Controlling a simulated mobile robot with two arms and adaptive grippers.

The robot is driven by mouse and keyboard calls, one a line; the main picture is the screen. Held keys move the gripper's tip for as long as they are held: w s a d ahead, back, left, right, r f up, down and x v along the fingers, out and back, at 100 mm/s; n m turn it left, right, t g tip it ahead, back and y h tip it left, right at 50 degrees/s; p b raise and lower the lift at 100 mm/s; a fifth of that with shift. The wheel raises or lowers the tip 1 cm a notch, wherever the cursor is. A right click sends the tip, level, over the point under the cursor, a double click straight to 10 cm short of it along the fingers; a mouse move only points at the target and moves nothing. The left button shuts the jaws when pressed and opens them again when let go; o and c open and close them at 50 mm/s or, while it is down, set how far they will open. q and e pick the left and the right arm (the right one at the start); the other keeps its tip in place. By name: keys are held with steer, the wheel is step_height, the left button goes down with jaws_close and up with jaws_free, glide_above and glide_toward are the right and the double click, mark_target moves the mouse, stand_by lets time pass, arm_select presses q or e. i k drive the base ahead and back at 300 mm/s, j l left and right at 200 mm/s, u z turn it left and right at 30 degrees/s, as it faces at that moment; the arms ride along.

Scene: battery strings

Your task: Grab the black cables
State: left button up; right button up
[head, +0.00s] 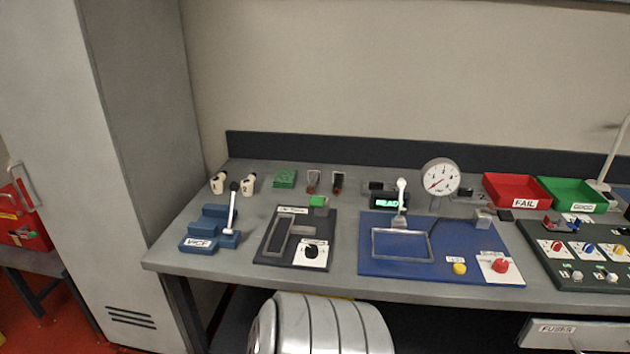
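I cannot make out any black cables for certain in the head view. Small dark items (376,185) lie near the back of the grey workbench (335,290), but they are too small to identify. Two small reddish-brown and dark pieces (313,181) (338,182) stand at the back, left of those items. Neither of my grippers shows in this view.
On the bench are a blue vice (210,228), a black fixture (273,236), a blue board (380,264), a dial gauge (440,177), a red FAIL bin (514,190), a green bin (572,194) and a dark switch panel (560,268). A grey cabinet (145,150) stands left.

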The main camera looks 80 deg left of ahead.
mark_target(337, 187)
steer(key=u, duration=2.7)
steer(key=k+j+z, duration=0.1)
steer(key=j+z, duration=0.25)
steer(key=j, duration=0.1)
